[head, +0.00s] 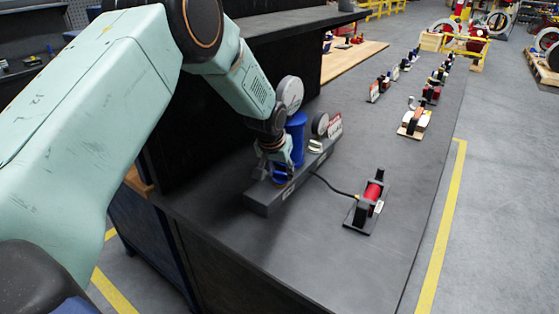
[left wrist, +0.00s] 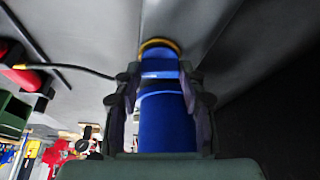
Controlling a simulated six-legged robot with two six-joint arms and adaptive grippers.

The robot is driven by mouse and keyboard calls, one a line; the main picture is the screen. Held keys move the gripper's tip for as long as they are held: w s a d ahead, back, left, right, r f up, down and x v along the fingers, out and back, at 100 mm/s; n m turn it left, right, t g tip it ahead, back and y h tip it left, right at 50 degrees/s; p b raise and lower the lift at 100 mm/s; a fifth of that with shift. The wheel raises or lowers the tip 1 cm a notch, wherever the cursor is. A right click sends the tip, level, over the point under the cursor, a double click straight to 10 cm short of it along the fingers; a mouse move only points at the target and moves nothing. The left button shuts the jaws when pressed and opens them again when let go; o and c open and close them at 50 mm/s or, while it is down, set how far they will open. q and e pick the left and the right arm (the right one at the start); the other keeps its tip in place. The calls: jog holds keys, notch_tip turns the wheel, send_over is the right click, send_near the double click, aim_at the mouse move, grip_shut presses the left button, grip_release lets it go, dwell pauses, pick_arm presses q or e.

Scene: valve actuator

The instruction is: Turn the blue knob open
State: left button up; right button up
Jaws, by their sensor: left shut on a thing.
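The blue knob (left wrist: 165,120) fills the middle of the left wrist view, with blue bands and a yellow-orange ring at its far end. In the head view, a blue part of the valve actuator (head: 297,135) rises beside my gripper, and more blue shows low by the fingers. The actuator stands on a dark base (head: 262,200) on the bench. My left gripper (head: 275,165) reaches down to it from the left. Its fingers (left wrist: 160,100) lie on both sides of the blue knob and are shut on it. The arm partly hides the knob in the head view. My right gripper is not in view.
Round gauges (head: 290,93) stand beside the blue part. A red and black device (head: 368,200) with a dark cable sits to the right on the dark bench (head: 300,255). Several small devices line the far bench. The front of the bench is clear.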

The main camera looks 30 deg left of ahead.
pick_arm(q)
jog(key=shift+n+y+p, duration=0.3)
jog(key=shift+n+p, duration=0.15)
jog(key=shift+n, duration=0.25)
jog(key=shift+w+d+n, duration=0.1)
jog(key=shift+n, duration=0.2)
jog(key=n+y+b, duration=0.1)
jog(key=n+b, duration=0.1)
jog(key=b, duration=0.1)
jog(key=n+g+y+b, duration=0.1)
jog(key=n+b, duration=0.1)
jog(key=n, duration=0.1)
jog(key=shift+w+d+f+b, duration=0.1)
jog(key=shift+f+b, duration=0.1)
jog(key=shift+b, duration=0.2)
jog(key=shift+n+y+b, duration=0.3)
jog(key=shift+n+b, duration=0.3)
jog(key=shift+n, duration=0.3)
jog(key=n+g+b, duration=0.1)
jog(key=n, duration=0.1)
jog(key=shift+w+r+n, duration=0.1)
jog(key=shift+r+n, duration=0.05)
jog(key=shift+n, duration=0.15)
jog(key=shift+n+g+y, duration=0.4)
jog(key=shift+n+g, duration=0.3)
jog(key=shift+n, duration=0.8)
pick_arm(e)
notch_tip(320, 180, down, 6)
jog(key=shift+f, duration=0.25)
